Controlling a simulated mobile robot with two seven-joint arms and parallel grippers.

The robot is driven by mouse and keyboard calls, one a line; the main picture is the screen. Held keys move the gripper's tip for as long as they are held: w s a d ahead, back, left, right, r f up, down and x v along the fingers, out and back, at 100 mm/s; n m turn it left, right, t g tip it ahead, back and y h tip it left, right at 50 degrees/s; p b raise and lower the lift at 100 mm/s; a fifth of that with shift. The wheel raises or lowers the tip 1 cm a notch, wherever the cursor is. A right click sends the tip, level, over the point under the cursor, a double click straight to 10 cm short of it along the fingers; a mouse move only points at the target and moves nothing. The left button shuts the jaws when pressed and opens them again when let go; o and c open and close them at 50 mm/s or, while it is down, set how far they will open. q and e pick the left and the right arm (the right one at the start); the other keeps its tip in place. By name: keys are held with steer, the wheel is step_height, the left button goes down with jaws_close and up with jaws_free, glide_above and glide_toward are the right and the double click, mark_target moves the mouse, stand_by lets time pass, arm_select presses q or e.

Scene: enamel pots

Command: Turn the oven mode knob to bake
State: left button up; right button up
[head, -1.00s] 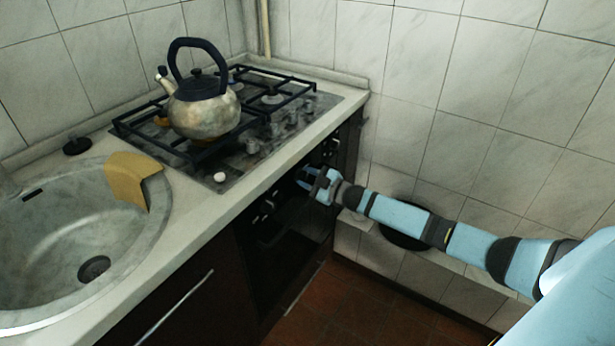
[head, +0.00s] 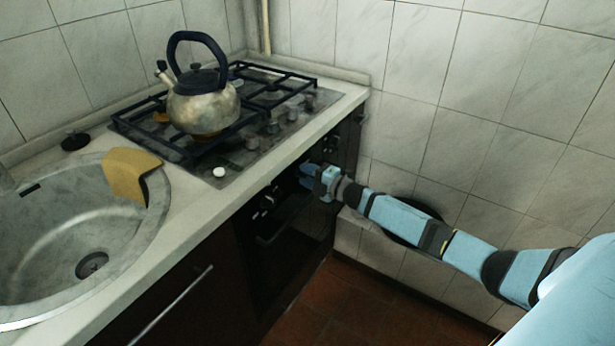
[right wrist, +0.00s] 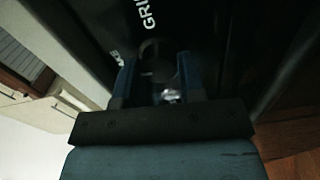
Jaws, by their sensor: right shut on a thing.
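My right gripper (head: 311,178) is at the dark front panel of the oven (head: 285,235), below the counter edge. In the right wrist view its two fingers (right wrist: 157,82) sit on either side of a dark round knob (right wrist: 150,50), and they are shut on it. White letters starting "GRI" are printed on the panel beside the knob. The fingers hide much of the knob, and the picture is too dark to read its pointer. In the head view the gripper covers this knob. My left gripper is not in view.
Other knobs (head: 267,198) show on the panel left of my gripper. Above are the gas hob (head: 235,150) with a kettle (head: 203,105), and a sink (head: 50,235) with a yellow cloth (head: 130,172). A tiled wall (head: 450,130) stands close on the right.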

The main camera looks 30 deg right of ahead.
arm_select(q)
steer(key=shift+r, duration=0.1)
arm_select(e)
steer(key=shift+n, duration=0.7)
steer(key=o, duration=0.9)
arm_select(q)
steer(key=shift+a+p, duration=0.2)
steer(key=shift+p, duration=0.5)
arm_select(e)
steer(key=v, duration=1.4)
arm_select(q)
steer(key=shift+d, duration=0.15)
arm_select(e)
steer(key=shift+w, duration=0.1)
